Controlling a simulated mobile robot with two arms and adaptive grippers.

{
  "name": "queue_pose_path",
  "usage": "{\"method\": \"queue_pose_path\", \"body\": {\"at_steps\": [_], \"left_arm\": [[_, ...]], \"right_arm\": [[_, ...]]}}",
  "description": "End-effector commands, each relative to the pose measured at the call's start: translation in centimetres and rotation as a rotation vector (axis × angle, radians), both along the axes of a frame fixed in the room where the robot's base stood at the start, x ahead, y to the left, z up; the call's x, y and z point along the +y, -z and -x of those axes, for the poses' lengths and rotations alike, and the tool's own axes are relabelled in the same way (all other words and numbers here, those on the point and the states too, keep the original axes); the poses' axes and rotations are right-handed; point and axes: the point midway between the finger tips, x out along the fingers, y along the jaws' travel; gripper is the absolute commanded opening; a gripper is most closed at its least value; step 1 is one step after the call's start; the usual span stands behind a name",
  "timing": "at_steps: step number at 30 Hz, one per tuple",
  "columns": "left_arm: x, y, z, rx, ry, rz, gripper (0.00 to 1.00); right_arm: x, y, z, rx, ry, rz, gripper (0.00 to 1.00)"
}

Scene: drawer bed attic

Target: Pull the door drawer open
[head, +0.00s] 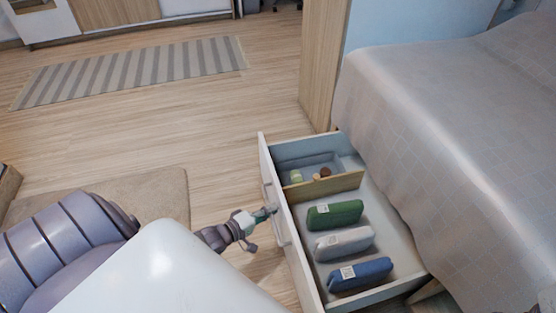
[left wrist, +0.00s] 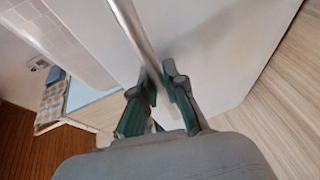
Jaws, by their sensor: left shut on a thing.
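The drawer (head: 293,262) under the bed stands well out from the bed frame, its inside open to view in the head view. Its white front carries a metal bar handle (head: 279,222). My left gripper (head: 268,211) is at the handle and shut on it. In the left wrist view the handle (left wrist: 133,27) runs between the two fingers of the gripper (left wrist: 160,90), in front of the white drawer face (left wrist: 215,50). My right gripper is in neither view.
Inside the drawer lie a green pouch (head: 335,214), a grey pouch (head: 344,243) and a blue pouch (head: 360,275). A wooden divider (head: 325,188) sets off small items at the back. The bed (head: 440,120) is at right. A striped rug (head: 130,72) and bare floor lie left.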

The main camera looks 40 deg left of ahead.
Motion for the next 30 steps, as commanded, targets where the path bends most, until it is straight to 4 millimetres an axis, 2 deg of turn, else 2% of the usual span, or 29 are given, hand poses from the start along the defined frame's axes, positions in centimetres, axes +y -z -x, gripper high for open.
{"method": "queue_pose_path", "body": {"at_steps": [16,17,18,26,30], "left_arm": [[0.49,0.10,0.57,0.003,-0.001,-0.001,0.00],[0.49,0.10,0.57,0.003,-0.001,-0.001,0.16],[0.49,0.09,0.56,0.003,-0.001,-0.001,0.22],[0.42,0.04,0.52,0.001,-0.001,0.000,0.23],[0.63,-0.06,1.19,0.002,-0.001,-0.001,0.23]], "right_arm": [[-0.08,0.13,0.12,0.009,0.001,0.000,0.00],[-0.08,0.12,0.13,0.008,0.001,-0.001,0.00],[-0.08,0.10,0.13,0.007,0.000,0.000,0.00],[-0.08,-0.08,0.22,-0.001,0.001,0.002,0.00],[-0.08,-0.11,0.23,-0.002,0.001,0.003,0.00]]}}
